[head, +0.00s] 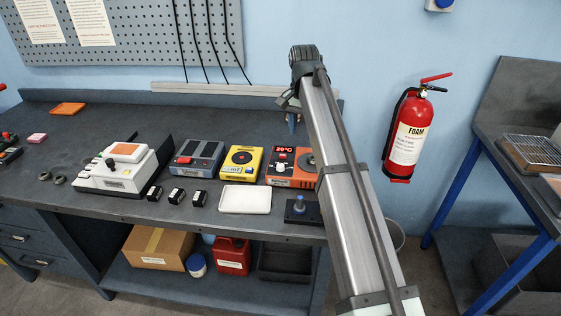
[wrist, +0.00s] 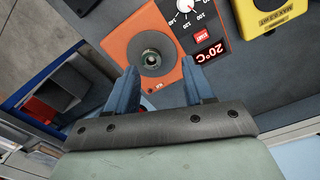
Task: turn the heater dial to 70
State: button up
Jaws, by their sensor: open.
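The heater (head: 279,179) is an orange box on the right part of the bench, partly hidden by my arm in the head view. Its red display reads 20°C. In the wrist view the orange heater (wrist: 128,44) shows a round dark plate, the display and a START button. Its white dial (wrist: 185,5) is at the top edge of the wrist view, partly cut off, with numbers around it. My gripper (wrist: 161,84) is open and empty. Its two blue fingers point toward the heater, near the round plate, with the dial beyond them. I cannot tell the exact height.
A yellow device (head: 241,164) stands just left of the heater, and a blue-grey device (head: 196,158) left of that. A white tray (head: 245,199) lies in front. A fire extinguisher (head: 408,135) hangs on the wall.

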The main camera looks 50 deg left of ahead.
notch_tip(320, 180, up, 3)
send_over(281, 164)
notch_tip(281, 164, down, 14)
jog(key=shift+s, duration=0.1)
dwell(0.3)
jog(key=shift+c, duration=0.5)
grip_shut()
